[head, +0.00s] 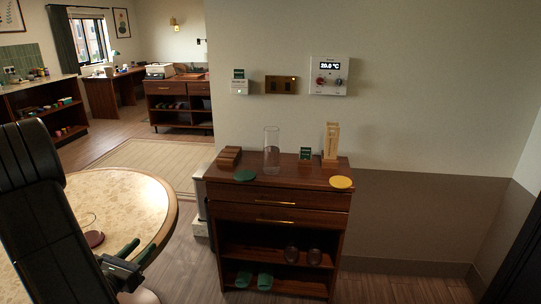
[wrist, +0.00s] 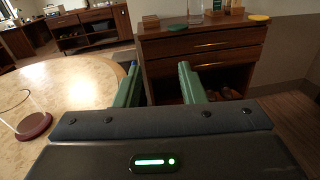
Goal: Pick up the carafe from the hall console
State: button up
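The carafe (head: 272,152) is a tall clear glass cylinder standing upright on the top of the dark wooden hall console (head: 290,180). In the wrist view the lower part of the carafe (wrist: 195,12) shows at the top edge, and its upper part is cut off. The console (wrist: 205,42) fills the upper middle there. My gripper (head: 138,252) is low at the left in the head view, over the round table's edge, well apart from the carafe. In the wrist view the green fingers of my gripper (wrist: 158,72) are spread with nothing between them.
On the console are a wooden block (head: 229,157), a green coaster (head: 245,176), a small green sign (head: 305,154), a wooden stand (head: 331,143) and a yellow coaster (head: 341,182). The round table (head: 130,190) stands left. Open floor lies in front of the console.

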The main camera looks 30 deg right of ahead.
aim_at(272, 153)
jog(key=i+l+u, duration=0.15)
jog(key=l, duration=0.65)
jog(key=l+u, duration=0.2)
jog(key=l, duration=0.6)
jog(key=l+u, duration=0.15)
jog(key=l, duration=0.65)
jog(key=l+u, duration=0.2)
jog(key=l, duration=0.65)
jog(key=k+l+u, duration=0.15)
jog(key=l, duration=0.65)
